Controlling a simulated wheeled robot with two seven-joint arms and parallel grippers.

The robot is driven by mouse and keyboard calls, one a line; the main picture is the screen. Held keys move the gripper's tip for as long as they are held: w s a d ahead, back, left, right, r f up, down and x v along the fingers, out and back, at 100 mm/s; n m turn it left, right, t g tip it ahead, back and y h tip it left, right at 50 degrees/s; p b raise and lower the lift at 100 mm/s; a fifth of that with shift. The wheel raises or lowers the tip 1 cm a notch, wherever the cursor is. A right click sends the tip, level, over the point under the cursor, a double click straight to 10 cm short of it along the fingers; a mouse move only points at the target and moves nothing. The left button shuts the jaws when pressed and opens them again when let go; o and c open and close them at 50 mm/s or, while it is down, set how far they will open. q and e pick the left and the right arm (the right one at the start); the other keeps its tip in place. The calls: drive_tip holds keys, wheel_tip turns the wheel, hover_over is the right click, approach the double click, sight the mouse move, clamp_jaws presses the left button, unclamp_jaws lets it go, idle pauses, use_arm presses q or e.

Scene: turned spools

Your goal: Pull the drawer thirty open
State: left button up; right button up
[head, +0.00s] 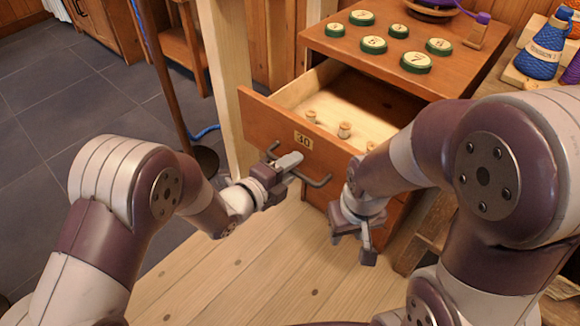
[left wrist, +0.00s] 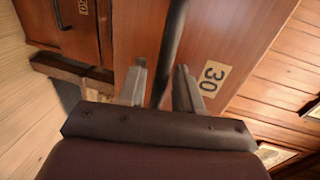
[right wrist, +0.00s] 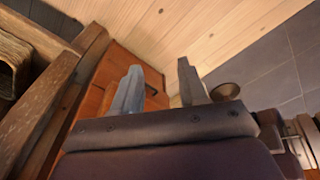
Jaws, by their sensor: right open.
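The drawer labelled 30 (head: 302,141) stands pulled well out of the wooden cabinet, showing its pale inside with several small spools (head: 344,130). Its dark bar handle (head: 318,181) runs across the front. My left gripper (head: 292,163) is at the handle. In the left wrist view, the fingers of my left gripper (left wrist: 160,85) stand apart with the handle bar (left wrist: 170,50) between them and a gap beside the bar. The 30 label (left wrist: 213,76) also shows there. My right gripper (head: 362,240) is open and empty, low in front of the cabinet, right of the handle.
Several green numbered discs (head: 373,44) lie on the cabinet top (head: 330,42). Blue yarn cones (head: 543,50) stand at the right. A slim dark pole (head: 168,75) and a pale post (head: 228,60) stand left of the drawer. The light wood floor (head: 240,270) in front is clear.

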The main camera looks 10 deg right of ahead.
use_arm(q)
drive_tip(key=shift+s+a+r, duration=0.15)
drive_tip(key=shift+a, duration=0.1)
drive_tip(key=p+v, duration=0.3)
drive_tip(key=v, duration=0.9)
